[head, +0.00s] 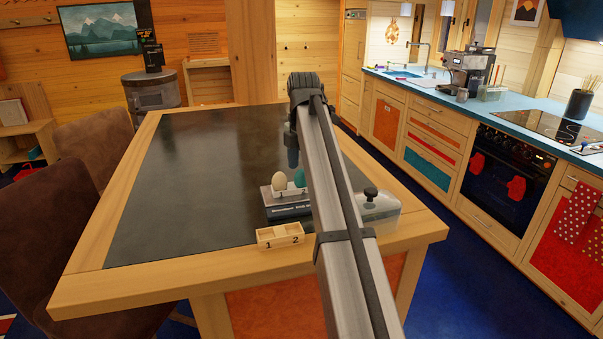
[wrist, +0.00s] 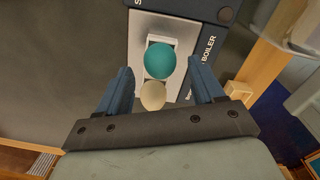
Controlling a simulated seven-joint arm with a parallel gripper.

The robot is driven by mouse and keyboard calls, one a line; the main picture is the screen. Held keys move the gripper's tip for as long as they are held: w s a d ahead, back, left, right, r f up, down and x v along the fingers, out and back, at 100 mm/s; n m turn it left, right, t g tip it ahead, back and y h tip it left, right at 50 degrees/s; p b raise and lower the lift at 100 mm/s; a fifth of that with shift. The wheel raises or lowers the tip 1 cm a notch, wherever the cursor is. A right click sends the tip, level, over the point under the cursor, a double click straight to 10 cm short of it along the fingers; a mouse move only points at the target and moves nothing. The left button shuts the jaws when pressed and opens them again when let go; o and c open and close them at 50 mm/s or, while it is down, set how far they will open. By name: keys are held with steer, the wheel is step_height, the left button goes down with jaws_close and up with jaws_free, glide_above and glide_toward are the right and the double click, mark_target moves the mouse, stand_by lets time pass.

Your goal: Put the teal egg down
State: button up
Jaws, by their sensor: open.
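The teal egg (head: 300,178) sits on the egg boiler (head: 290,212), beside a cream egg (head: 279,184); the arm partly hides it in the head view. In the wrist view the teal egg (wrist: 160,60) rests in a white holder (wrist: 150,41) on the boiler's pale top, with the cream egg (wrist: 153,96) just below it. My gripper (wrist: 160,68) is open, its blue fingers spread on either side of the eggs with gaps showing. No egg is visibly gripped. A wooden tray (head: 280,245) with compartments marked 1 and 2 stands in front of the boiler; both look empty.
A clear lid with a black knob (head: 371,194) lies right of the boiler, partly behind my arm. The dark table top (head: 190,190) is clear to the left. Brown chairs (head: 55,235) stand along its left side.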

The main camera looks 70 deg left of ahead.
mark_target(301, 170)
step_height(301, 170, up, 10)
steer(key=shift+o, duration=0.5)
steer(key=shift+s+d+r, duration=0.1)
steer(key=shift+d+r, duration=0.1)
steer(key=shift+r, duration=0.25)
step_height(301, 170, down, 8)
steer(key=shift+f, duration=0.1)
steer(key=shift+a+f, duration=0.15)
steer(key=shift+f, duration=1.3)
steer(key=shift+a+f, duration=0.1)
steer(key=shift+f, duration=1.35)
steer(key=shift+c, duration=0.3)
steer(key=c, duration=0.8)
